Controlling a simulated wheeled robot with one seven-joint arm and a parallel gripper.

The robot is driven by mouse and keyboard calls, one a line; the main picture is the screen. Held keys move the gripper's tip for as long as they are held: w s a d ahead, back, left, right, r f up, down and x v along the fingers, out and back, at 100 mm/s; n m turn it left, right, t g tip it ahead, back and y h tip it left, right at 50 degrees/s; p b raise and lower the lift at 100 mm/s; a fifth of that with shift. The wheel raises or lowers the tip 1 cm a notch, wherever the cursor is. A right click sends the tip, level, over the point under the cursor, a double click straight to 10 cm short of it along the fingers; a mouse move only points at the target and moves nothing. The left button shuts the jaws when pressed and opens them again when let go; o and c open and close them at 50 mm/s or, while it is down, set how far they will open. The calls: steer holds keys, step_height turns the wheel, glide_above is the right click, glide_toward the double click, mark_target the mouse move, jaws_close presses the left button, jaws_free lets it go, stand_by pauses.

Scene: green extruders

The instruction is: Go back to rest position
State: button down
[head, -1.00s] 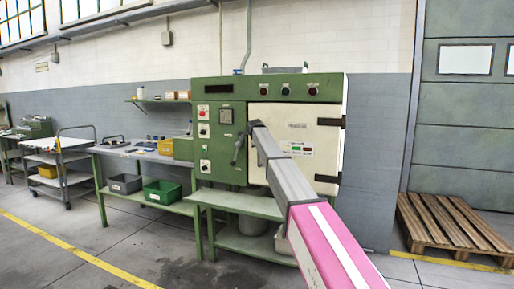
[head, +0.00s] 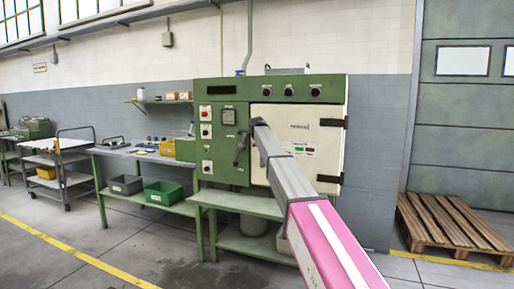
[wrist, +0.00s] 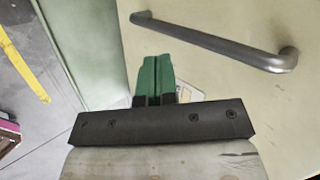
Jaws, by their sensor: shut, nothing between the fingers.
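My gripper (wrist: 157,80) shows in the wrist view as two green fingers with dark bases, pressed together with nothing between them. A grey bar handle (wrist: 215,42) on the cream door is above and to the right of the fingers, apart from them in the picture. In the head view my grey and pink arm reaches up to the cream door (head: 315,140) of the green cabinet (head: 222,95). The door looks closed there. A dark shape at the arm's far end is too small to tell as gripper or handle.
A green table (head: 245,203) stands under the cabinet. A workbench (head: 115,151) with a grey bin (head: 126,185) and a green bin (head: 162,192) is to the left, with a trolley (head: 60,160) beyond. A wooden pallet (head: 455,225) lies at right. The floor at front left is clear.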

steer(key=v, duration=0.7)
steer(key=s+d+f+n+g, duration=0.25)
steer(key=s+d+f, duration=0.35)
steer(key=f, duration=0.5)
steer(key=s+d+f+n+g, duration=0.1)
steer(key=s+d+f+n, duration=0.25)
steer(key=s+f, duration=0.65)
steer(key=s+d+f+n+g, duration=0.1)
steer(key=s+d+f+n, duration=0.3)
steer(key=f, duration=0.9)
steer(key=s+d+f+n+g, duration=0.1)
steer(key=s+d+f+n, duration=0.2)
steer(key=s+f, duration=0.3)
steer(key=s+d+f+n+g, duration=0.2)
steer(key=s+f, duration=0.5)
steer(key=s, duration=0.7)
steer(key=s+d+f+n+g, duration=0.2)
steer(key=s+f, duration=0.4)
steer(key=s, duration=0.5)
steer(key=shift+d+f+n, duration=0.3)
steer(key=shift+d+n, duration=0.5)
steer(key=shift+d, duration=0.25)
steer(key=shift+w, duration=0.1)
